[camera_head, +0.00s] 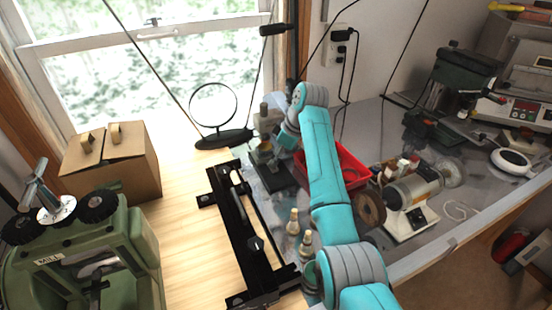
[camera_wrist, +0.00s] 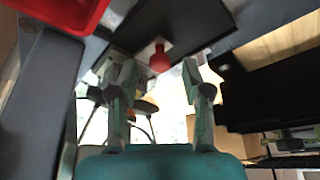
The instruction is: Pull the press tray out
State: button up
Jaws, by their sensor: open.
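The press (camera_head: 262,122) stands at the back of the bench, partly hidden behind my arm, with a dark flat base in front. In the wrist view a red knob (camera_wrist: 160,60) sticks out at the edge of a dark flat plate (camera_wrist: 185,22), which looks like the press tray. My gripper (camera_wrist: 158,78) is open, with one finger on each side of the red knob and a gap to both. The knob is near the fingertips; I cannot tell whether it is fully between them. In the head view my gripper (camera_head: 284,143) is at the press, its fingers hardly visible.
A red bin (camera_head: 352,168) is right of my arm; its red edge (camera_wrist: 62,12) shows in the wrist view. A black rail frame (camera_head: 238,225) lies left of the press. Small bottles (camera_head: 293,222), a bench grinder (camera_head: 412,190) and a round mirror (camera_head: 214,108) stand nearby.

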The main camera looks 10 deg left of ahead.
jog(key=shift+a+f, duration=0.2)
jog(key=shift+f, duration=0.3)
grip_shut()
